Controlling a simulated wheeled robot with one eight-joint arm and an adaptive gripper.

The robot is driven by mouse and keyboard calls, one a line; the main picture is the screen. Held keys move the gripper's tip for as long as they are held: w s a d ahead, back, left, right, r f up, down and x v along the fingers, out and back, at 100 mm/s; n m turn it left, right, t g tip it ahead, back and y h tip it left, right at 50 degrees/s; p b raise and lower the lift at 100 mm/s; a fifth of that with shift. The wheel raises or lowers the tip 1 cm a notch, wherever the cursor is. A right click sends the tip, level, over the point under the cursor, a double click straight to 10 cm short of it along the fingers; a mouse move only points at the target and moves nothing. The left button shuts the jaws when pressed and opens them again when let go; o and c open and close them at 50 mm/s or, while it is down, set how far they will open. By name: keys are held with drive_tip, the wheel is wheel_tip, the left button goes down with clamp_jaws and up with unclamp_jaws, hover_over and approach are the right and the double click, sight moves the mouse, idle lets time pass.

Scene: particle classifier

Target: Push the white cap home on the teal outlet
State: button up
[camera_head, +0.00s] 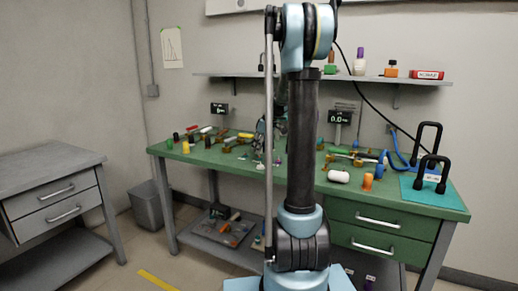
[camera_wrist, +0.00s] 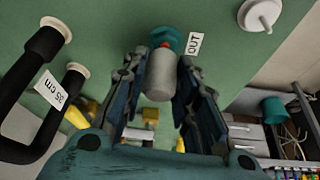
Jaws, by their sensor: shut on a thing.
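In the wrist view, the white cap (camera_wrist: 161,76) is between the two fingers of my gripper (camera_wrist: 158,88), which is shut on it. The cap points at the teal outlet (camera_wrist: 166,36) on the green surface, beside a white OUT label (camera_wrist: 194,43). A small red part (camera_wrist: 165,45) shows between the cap's end and the teal outlet. Cap and outlet look roughly in line and very close. I cannot tell how far the cap sits on the outlet. In the head view, my arm hides much of the work area, and I cannot make out the cap or outlet.
Black handles (camera_wrist: 40,50) with a 35 cm label stand left in the wrist view. A white round fitting (camera_wrist: 260,15) is at upper right, with a teal cup-like part (camera_wrist: 274,110) below. In the head view, the green bench (camera_head: 400,212) carries many small parts.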

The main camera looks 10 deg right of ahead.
drive_tip(key=shift+f, duration=0.95)
drive_tip(key=o, duration=1.1)
drive_tip(key=shift+c, duration=0.2)
drive_tip(key=v, duration=1.1)
drive_tip(key=shift+r, duration=0.4)
drive_tip(key=shift+s, duration=0.15)
drive_tip(key=s+a+f+m+h, duration=0.1)
drive_tip(key=s+a+f+m, duration=0.1)
drive_tip(key=s, duration=0.9)
drive_tip(key=s+a+f+m+h, duration=0.1)
drive_tip(key=s+a+f+m, duration=0.15)
drive_tip(key=s, duration=0.75)
drive_tip(key=s+f+m, duration=0.2)
drive_tip(key=s+f, duration=0.5)
drive_tip(key=s, duration=0.2)
drive_tip(key=s+d+f+m+g+h, duration=0.1)
drive_tip(key=s+f+m, duration=0.1)
drive_tip(key=s+f, duration=0.6)
drive_tip(key=s, duration=0.2)
drive_tip(key=shift+s+d, duration=0.25)
drive_tip(key=shift+s, duration=0.05)
